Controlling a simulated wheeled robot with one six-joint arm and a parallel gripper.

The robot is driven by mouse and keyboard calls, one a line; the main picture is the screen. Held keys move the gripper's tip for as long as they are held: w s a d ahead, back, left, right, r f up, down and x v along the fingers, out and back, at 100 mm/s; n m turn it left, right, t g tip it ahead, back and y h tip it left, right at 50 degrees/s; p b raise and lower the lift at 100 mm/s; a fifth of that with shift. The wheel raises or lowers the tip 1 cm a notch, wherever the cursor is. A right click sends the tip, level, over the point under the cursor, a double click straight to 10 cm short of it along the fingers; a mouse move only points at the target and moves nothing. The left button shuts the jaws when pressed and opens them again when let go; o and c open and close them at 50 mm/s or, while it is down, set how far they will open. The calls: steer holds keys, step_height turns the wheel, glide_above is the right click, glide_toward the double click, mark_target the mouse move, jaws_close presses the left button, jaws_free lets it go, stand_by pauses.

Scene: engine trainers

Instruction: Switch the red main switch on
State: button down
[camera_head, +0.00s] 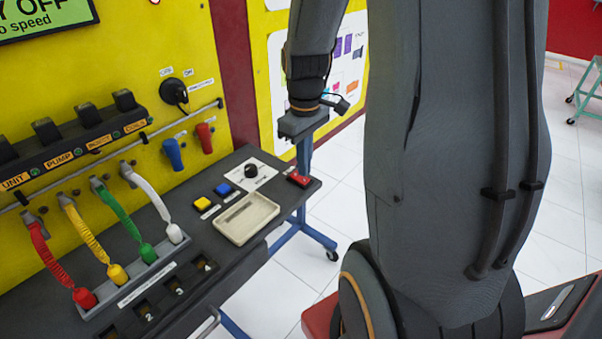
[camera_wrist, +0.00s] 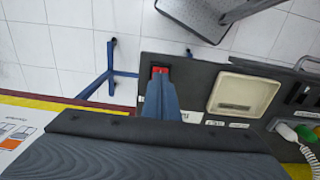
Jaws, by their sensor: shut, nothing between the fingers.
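The red switch (camera_head: 298,179) sits at the right end of the dark desk top, near its edge. In the wrist view the red switch (camera_wrist: 160,69) shows just beyond the tips of my fingers, partly covered by them. My gripper (camera_head: 303,168) points down over the switch, its slim blue-grey fingers together and empty. In the wrist view my gripper (camera_wrist: 160,80) lines up with the switch. I cannot tell whether the tips touch it or whether the switch is on.
A black knob (camera_head: 251,171) on a white plate, yellow (camera_head: 202,203) and blue (camera_head: 223,188) buttons and a beige tray (camera_head: 246,219) lie left of the switch. Coiled coloured cables (camera_head: 88,242) are farther left. The yellow panel (camera_head: 130,50) rises behind.

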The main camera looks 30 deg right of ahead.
mark_target(304, 180)
step_height(304, 180, up, 5)
steer(key=p, duration=0.4)
steer(key=shift+r, duration=0.1)
stand_by(0.4)
steer(key=s+a+m, duration=0.1)
steer(key=s+a, duration=0.1)
steer(key=a, duration=0.2)
steer(key=s+a+f+m+t+b, duration=0.1)
steer(key=s+a, duration=0.2)
steer(key=a, duration=0.1)
steer(key=s+a+f+m+b, duration=0.1)
steer(key=s+a+m, duration=0.1)
steer(key=a, duration=0.3)
steer(key=shift+s+f, duration=0.15)
steer(key=shift+s, duration=0.1)
stand_by(1.0)
